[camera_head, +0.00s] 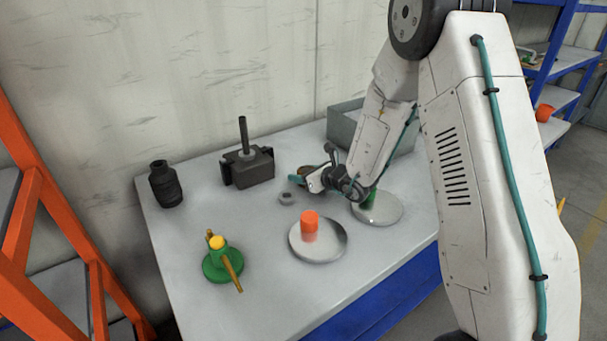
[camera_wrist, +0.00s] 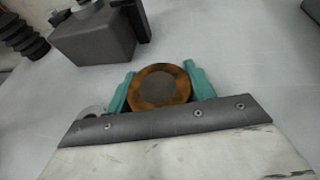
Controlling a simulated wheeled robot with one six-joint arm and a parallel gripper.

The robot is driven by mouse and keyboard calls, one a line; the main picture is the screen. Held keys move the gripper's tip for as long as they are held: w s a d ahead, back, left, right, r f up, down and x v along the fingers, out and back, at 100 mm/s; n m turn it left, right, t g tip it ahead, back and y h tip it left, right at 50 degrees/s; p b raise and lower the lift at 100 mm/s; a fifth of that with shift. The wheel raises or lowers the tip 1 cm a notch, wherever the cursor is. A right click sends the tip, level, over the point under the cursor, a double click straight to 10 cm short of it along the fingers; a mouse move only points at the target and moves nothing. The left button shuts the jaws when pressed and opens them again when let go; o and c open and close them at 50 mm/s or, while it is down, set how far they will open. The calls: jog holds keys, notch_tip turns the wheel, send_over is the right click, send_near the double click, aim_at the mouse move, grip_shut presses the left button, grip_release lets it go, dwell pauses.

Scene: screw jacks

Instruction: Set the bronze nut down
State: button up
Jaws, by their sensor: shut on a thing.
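My gripper (camera_head: 318,178) is over the back middle of the table. In the wrist view its two teal fingers (camera_wrist: 160,84) are shut on the bronze nut (camera_wrist: 160,71), one on each side. The nut is a round brown piece with a darker round middle. In the head view only a small brown bit of the nut (camera_head: 308,171) shows beside the fingers. The nut appears to be above the grey tabletop (camera_head: 200,225), but its exact height cannot be told.
A small grey ring (camera_head: 286,198) lies just left below my gripper. A dark block with a rod (camera_head: 250,168), a black ribbed piece (camera_head: 165,185) and a green jack (camera_head: 218,264) stand left. Silver discs bear an orange cylinder (camera_head: 309,222) and a green one. A grey bin (camera_head: 345,125) stands behind.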

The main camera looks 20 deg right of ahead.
jog(key=o, duration=1.5)
jog(key=shift+f, duration=0.1)
